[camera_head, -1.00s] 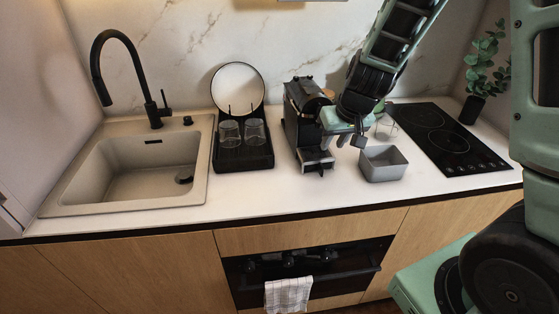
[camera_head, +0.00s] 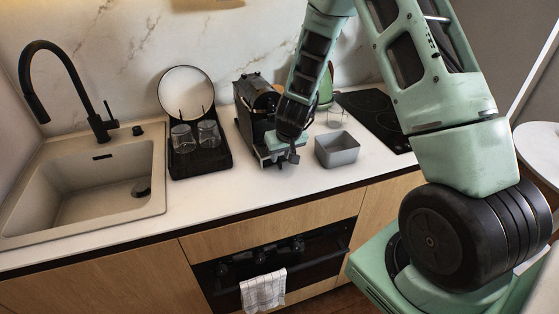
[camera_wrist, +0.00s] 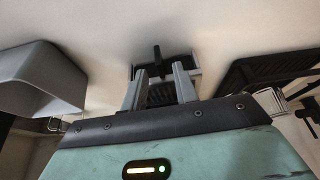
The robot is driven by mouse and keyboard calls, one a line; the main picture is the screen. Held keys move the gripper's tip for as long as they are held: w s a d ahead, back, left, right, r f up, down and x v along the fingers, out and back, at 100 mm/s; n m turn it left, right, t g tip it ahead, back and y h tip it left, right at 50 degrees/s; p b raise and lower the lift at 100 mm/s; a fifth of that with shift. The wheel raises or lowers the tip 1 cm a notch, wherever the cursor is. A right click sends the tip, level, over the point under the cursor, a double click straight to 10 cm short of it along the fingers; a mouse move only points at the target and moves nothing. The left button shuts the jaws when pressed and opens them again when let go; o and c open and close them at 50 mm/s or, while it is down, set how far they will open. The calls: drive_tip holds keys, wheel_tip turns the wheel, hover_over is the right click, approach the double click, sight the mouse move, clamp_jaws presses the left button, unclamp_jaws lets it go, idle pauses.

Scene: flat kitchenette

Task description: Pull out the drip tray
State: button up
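The black coffee machine (camera_head: 252,100) stands on the counter in the head view. Its drip tray (camera_head: 266,157) is low at the front, mostly hidden behind my gripper (camera_head: 291,152). In the wrist view, the slatted dark drip tray (camera_wrist: 160,93) shows between and beyond the two grey fingers of my gripper (camera_wrist: 160,70). The fingers are apart with a gap between them. I see nothing clasped, and whether either finger touches the tray I cannot tell. A small black part (camera_wrist: 157,53) shows just beyond the fingertips.
A grey bin (camera_head: 337,150) stands close to the right of my gripper. A dish rack (camera_head: 201,155) with glasses and a round plate is left of the machine. A glass (camera_head: 336,116) and the hob (camera_head: 376,118) are at the right. The counter front is clear.

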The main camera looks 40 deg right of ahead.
sight(280, 159)
drive_tip(key=shift+x, duration=1.65)
